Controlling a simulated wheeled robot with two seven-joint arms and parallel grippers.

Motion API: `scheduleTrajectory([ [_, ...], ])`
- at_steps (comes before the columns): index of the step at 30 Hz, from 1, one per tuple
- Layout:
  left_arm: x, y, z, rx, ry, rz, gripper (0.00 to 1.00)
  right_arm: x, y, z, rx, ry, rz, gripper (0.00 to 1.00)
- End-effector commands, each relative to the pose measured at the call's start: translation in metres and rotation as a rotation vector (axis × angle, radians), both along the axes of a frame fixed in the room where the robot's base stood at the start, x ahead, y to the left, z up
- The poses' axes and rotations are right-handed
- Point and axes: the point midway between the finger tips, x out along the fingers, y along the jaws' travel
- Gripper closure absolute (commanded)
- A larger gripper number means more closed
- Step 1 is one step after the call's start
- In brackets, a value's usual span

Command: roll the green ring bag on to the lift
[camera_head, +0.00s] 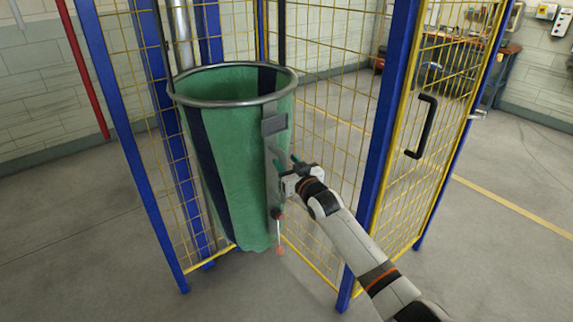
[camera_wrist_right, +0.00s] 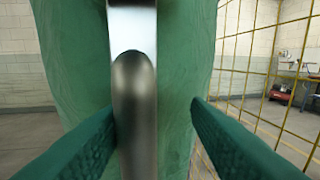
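The green ring bag (camera_head: 232,150) is a tall green cloth bag with dark stripes and a grey metal ring at its top. It stands between the posts of the blue-and-yellow mesh frame that seems to be the lift (camera_head: 375,150); I cannot tell what its base rests on. My right gripper (camera_head: 292,162) is at the grey bracket on the bag's right side. In the right wrist view its two green fingers (camera_wrist_right: 154,112) are open on either side of a metal handle (camera_wrist_right: 134,110). The left finger is close to the handle; a gap shows on the right. My left gripper is out of view.
A black pull handle (camera_head: 421,125) sits on the yellow mesh door (camera_head: 440,110) right of the opening. A workbench (camera_head: 500,65) stands at the back right. Bare concrete floor lies at left and right. A red pole (camera_head: 85,75) leans at the left.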

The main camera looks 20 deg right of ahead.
Motion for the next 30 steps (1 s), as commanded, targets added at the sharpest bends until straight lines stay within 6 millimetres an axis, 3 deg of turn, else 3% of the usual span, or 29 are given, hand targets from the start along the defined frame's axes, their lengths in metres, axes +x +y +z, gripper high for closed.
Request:
scheduleTrajectory([
  [8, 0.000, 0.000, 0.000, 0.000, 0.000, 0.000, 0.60, 0.000, -0.002, 0.000, 0.000, 0.000, -0.003, 0.60],
  [14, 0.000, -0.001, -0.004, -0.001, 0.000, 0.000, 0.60, -0.015, -0.003, -0.002, 0.000, 0.000, -0.001, 0.60],
  [30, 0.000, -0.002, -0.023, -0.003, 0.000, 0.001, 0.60, -0.105, -0.016, -0.002, -0.002, 0.000, -0.001, 0.60],
])
